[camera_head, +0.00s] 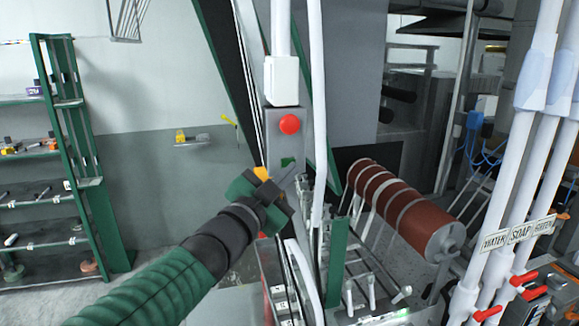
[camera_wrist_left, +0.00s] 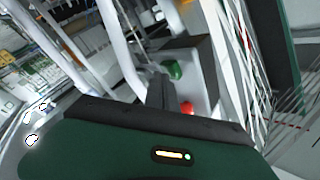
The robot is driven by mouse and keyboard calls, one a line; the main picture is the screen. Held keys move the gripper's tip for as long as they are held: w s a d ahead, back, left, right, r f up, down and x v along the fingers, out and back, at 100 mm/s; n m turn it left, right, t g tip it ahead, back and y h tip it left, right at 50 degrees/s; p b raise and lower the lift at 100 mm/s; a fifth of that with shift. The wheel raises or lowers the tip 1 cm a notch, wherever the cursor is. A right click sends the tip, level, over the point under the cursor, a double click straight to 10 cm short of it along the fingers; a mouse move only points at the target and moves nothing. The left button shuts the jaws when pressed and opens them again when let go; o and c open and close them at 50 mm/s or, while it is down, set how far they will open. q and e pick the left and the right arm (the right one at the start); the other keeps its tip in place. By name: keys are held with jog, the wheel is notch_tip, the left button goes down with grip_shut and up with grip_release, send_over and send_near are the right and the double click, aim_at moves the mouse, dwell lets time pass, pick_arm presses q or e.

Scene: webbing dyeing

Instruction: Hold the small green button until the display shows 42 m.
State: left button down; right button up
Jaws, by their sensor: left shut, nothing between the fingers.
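The small green button (camera_head: 288,161) sits on a grey control panel (camera_head: 273,138), below a round red button (camera_head: 289,124). My left gripper (camera_head: 297,171) is shut and empty, its tip close to the green button and partly in front of the panel below it. In the left wrist view the green button (camera_wrist_left: 175,70) lies just beyond the dark fingers (camera_wrist_left: 160,90), with the red button (camera_wrist_left: 187,107) beside them. I cannot tell whether the fingertip touches the green button. No readable metre display shows. My right gripper is not in view.
White pipes (camera_head: 318,110) run vertically close by the panel. A dark red roller (camera_head: 405,209) lies to the right. Pipes with red valve handles (camera_head: 486,314) and WATER and SOAP labels stand far right. A green shelf rack (camera_head: 85,180) stands left.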

pick_arm(q)
jog(key=shift+w+a, duration=0.15)
jog(key=shift+w, duration=0.2)
dwell(0.3)
dwell(4.3)
jog(key=shift+s+d+b, duration=0.3)
jog(key=shift+s+b, duration=0.2)
jog(key=shift+s, duration=0.35)
jog(key=shift+s, duration=0.1)
